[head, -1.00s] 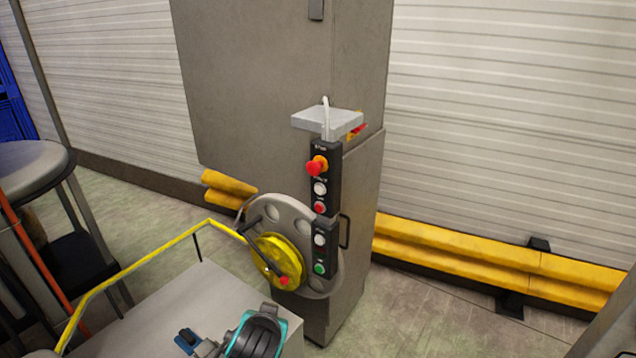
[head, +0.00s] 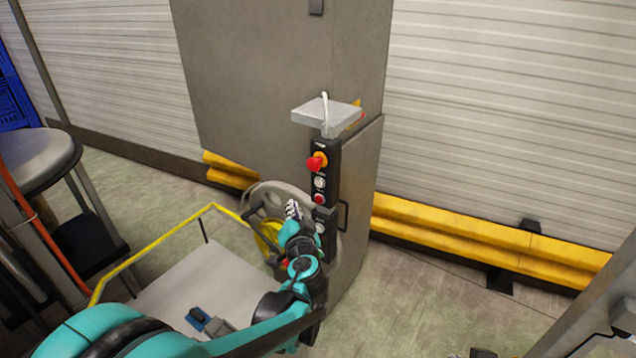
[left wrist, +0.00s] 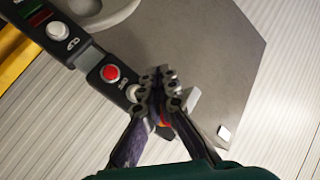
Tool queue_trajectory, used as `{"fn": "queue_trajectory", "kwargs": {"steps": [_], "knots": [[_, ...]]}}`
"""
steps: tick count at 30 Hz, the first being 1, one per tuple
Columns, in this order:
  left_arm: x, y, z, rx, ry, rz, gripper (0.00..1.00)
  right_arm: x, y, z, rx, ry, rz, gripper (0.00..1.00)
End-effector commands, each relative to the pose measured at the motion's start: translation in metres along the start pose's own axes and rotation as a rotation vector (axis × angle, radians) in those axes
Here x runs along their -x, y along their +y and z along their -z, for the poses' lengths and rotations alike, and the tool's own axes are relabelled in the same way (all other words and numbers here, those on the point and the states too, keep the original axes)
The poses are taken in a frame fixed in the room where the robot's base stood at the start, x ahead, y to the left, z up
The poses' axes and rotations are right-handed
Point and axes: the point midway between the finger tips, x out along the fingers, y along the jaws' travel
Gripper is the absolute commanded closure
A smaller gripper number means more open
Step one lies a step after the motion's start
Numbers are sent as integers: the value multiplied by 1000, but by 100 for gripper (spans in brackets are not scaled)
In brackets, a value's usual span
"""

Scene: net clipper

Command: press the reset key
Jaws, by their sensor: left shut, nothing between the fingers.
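The black control panel (head: 331,155) stands upright on the grey cabinet's edge. It carries a red mushroom button on a yellow-orange collar (head: 316,163), an upper white button (head: 319,183), a red button (head: 318,199) and a lower white button (head: 320,229). I cannot read which key is reset. My left gripper (head: 292,209) is shut and empty, left of the panel at about the red button's height.
A grey shelf (head: 325,115) juts out above the panel. A wheel plate (head: 262,195) with a yellow hub stands behind my left gripper. A yellow rail (head: 150,258) borders a pale platform at the left. Yellow floor barriers (head: 480,245) run along the right wall.

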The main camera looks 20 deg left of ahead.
Motion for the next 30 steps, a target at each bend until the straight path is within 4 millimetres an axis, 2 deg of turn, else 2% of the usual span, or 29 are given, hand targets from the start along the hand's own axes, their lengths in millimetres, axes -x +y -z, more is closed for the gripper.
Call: {"fn": "queue_trajectory", "kwargs": {"steps": [8,21,30], "knots": [[-6,4,4,0,-1,-1,100,-1,0,0,0,0,0,100],[-47,34,33,0,-1,0,100,-4,0,-3,0,0,0,100],[-61,44,44,0,-1,-1,100,-6,0,-4,0,0,0,100]]}}
